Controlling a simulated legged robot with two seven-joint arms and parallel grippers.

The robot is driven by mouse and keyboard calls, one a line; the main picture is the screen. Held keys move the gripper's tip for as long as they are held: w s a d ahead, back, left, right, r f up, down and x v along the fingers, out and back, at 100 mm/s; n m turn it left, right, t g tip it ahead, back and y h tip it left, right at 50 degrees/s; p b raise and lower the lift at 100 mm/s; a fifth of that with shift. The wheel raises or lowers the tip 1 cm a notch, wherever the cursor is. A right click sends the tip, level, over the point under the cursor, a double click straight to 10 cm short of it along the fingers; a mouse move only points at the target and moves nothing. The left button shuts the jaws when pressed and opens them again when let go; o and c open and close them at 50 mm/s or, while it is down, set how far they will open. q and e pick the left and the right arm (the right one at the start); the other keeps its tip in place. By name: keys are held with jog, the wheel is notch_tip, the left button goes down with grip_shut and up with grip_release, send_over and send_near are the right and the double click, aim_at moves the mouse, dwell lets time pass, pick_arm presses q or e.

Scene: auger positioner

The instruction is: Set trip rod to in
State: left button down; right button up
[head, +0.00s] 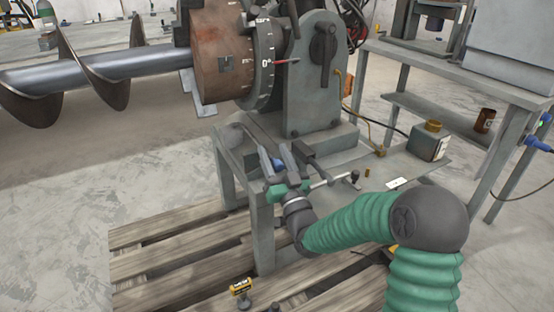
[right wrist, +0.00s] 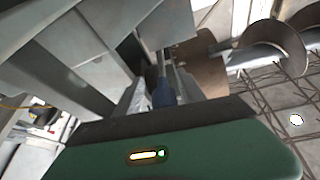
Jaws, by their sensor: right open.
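My right gripper (head: 283,160) is open at the front edge of the grey machine stand, its fingers pointing up and away. A blue-tipped part (head: 277,164) shows between the fingers. The right wrist view also shows this blue part (right wrist: 163,92) between the fingers; I cannot tell whether they touch it. A thin pale rod (head: 330,182) with a dark end runs to the right just beyond the gripper. I cannot tell which of these is the trip rod, nor whether it is in or out. My left gripper is not in view.
The grey headstock (head: 312,90) with its graduated dial (head: 265,62) rises behind the gripper. The auger (head: 90,75) extends left. A grey ball knob (head: 233,136) sits left of the gripper. An oil can (head: 430,142) stands to the right. A wooden pallet (head: 170,262) lies below.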

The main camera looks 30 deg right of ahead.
jog(key=p+v, duration=0.9)
jog(key=v, duration=0.7)
jog(key=shift+s+f+p, duration=0.3)
jog(key=shift+p, duration=0.05)
